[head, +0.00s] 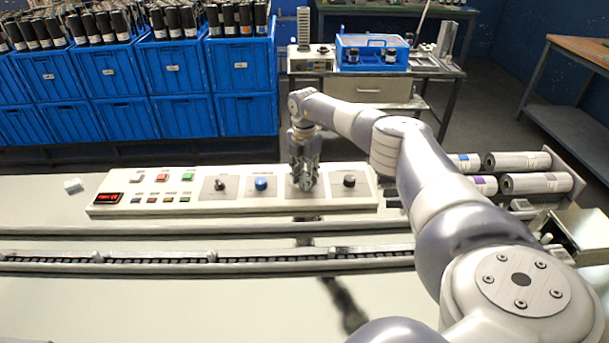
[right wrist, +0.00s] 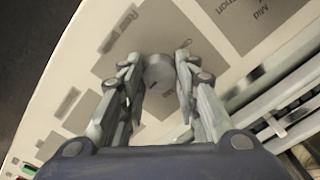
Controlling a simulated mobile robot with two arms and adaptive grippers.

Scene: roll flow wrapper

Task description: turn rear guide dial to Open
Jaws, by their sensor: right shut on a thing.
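The rear guide dial (right wrist: 160,73) is a round grey knob on a grey square plate, under a label that begins "Rear", in the right wrist view. A small dark mark shows on its lower left. My right gripper (right wrist: 162,80) has its two fingers on either side of the dial and is shut on it. The Open marking cannot be read. My left gripper is not in view.
A blue knob (head: 261,183) and a black knob (head: 349,181) flank the gripper on the panel. Coloured buttons and a red display (head: 108,198) are at its left. A conveyor rail (head: 150,262) runs in front.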

